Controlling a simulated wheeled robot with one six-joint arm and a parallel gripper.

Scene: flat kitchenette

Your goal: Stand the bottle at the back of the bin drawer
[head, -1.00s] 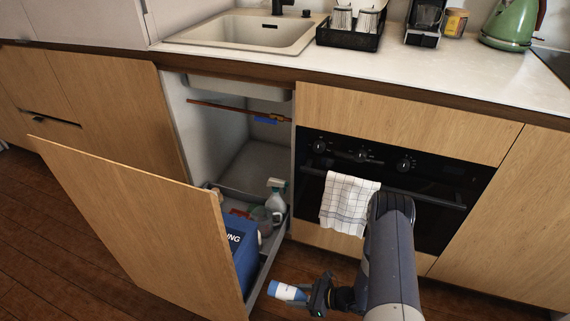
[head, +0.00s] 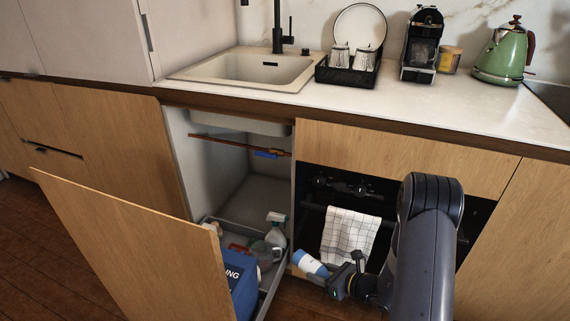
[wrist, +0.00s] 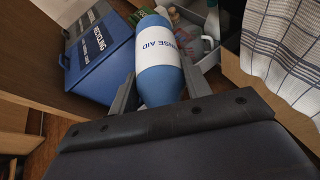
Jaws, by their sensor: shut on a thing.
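My gripper (head: 334,278) is shut on a blue bottle (head: 310,264) with a white label. In the wrist view the bottle (wrist: 160,71) lies between the two fingers, and its label reads "RINSE AID". The drawer holds a blue bin (head: 241,284) near the front and a spray bottle (head: 276,231) toward the back right. Part of the drawer's inside is hidden behind its wooden front panel.
The drawer's tall wooden front (head: 130,245) stands out into the room on the left. A checked towel (head: 348,236) hangs on the oven door close to my gripper. A copper pipe (head: 235,144) and the sink basin sit above the drawer inside the cabinet.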

